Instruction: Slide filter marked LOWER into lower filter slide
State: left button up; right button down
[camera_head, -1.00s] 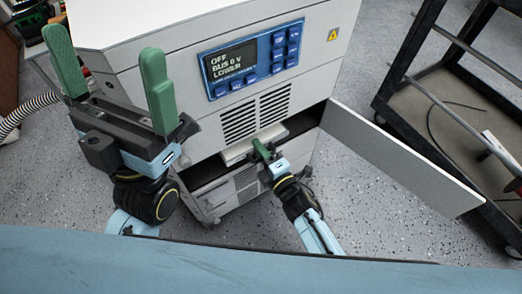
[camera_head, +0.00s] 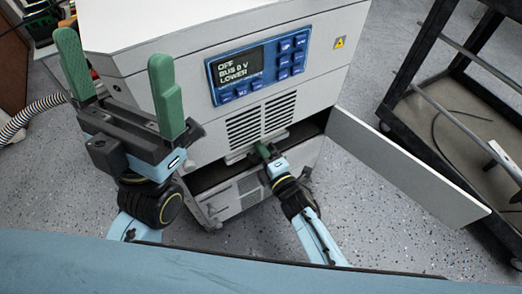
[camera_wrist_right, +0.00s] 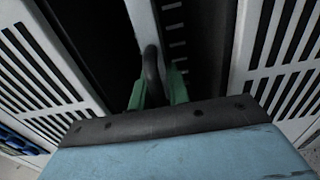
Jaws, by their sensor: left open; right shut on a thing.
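The filter (camera_head: 236,158) shows as a pale front edge in the open slot of the white cabinet (camera_head: 185,62), below the upper vent grille. My right gripper (camera_head: 264,150) is shut on its handle. In the right wrist view the green fingers (camera_wrist_right: 156,92) close on both sides of the dark handle (camera_wrist_right: 152,65), with the filter's pale edge (camera_wrist_right: 143,18) beyond. Most of the filter is hidden inside the cabinet; its marking cannot be read. My left gripper (camera_head: 118,60) is open and empty, raised in front of the cabinet's left side.
A display panel (camera_head: 258,67) reads "OFF, BUS 0 V, LOWER". The cabinet's door (camera_head: 400,165) stands open to the right of the slot. A dark cart (camera_head: 450,130) stands at the right. Grey speckled floor (camera_head: 380,235) is free in front of the door.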

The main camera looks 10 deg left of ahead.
jog(key=shift+x, duration=2.05)
jog(key=c, duration=1.3)
grip_release()
jog(key=shift+o, duration=0.2)
jog(key=shift+s, duration=0.1)
jog(key=shift+p+v, duration=0.9)
jog(key=shift+v, duration=0.35)
jog(key=shift+p+v, duration=0.6)
jog(key=shift+v, duration=0.6)
